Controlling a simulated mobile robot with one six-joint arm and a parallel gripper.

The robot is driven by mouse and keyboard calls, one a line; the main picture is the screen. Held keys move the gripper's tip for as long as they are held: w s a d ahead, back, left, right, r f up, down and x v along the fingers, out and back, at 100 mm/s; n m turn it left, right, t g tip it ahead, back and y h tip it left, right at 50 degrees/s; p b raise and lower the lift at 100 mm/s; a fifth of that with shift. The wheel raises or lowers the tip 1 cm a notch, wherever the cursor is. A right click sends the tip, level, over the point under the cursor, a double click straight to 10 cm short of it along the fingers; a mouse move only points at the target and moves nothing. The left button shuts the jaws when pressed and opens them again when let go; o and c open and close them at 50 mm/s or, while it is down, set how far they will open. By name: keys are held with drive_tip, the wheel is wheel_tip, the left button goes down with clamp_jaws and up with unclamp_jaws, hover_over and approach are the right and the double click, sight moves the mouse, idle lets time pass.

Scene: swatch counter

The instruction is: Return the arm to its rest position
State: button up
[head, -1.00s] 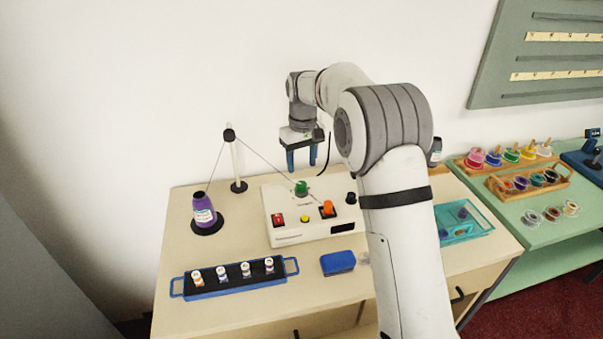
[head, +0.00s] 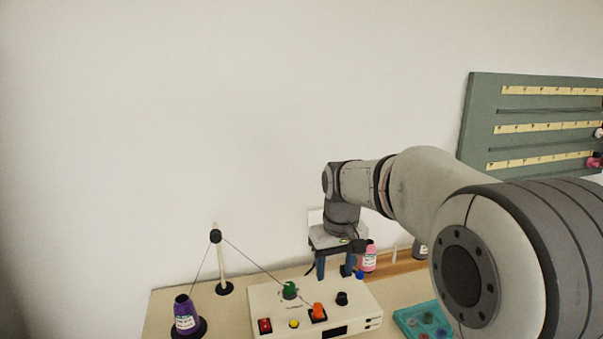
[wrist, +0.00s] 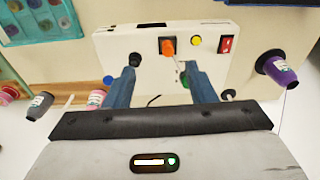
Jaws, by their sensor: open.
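My gripper (head: 334,268) hangs from my arm behind the white winder box (head: 318,308), with its blue fingers pointing down. In the wrist view my gripper (wrist: 163,85) has its two blue fingers spread apart with nothing held between them. The box (wrist: 150,72) with its orange, yellow and red controls lies beyond the fingertips. In the head view my arm reaches in from the right and hides part of the counter.
A purple thread cone (head: 185,318) and a thread post (head: 221,265) stand left of the box. A teal tray (head: 422,322) is to its right. A pink cone (head: 368,258) stands close to the gripper. The wall space above is clear.

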drive_tip(key=s+d+f+m+t, duration=0.1)
drive_tip(key=s+d, duration=0.3)
drive_tip(key=s, duration=0.7)
drive_tip(key=s+d+f+m, duration=0.2)
drive_tip(key=s+d, duration=0.2)
drive_tip(key=s, duration=0.7)
drive_tip(key=shift+s+f+m+t, duration=0.25)
drive_tip(key=shift+s+m+t, duration=0.05)
drive_tip(key=shift+t, duration=0.1)
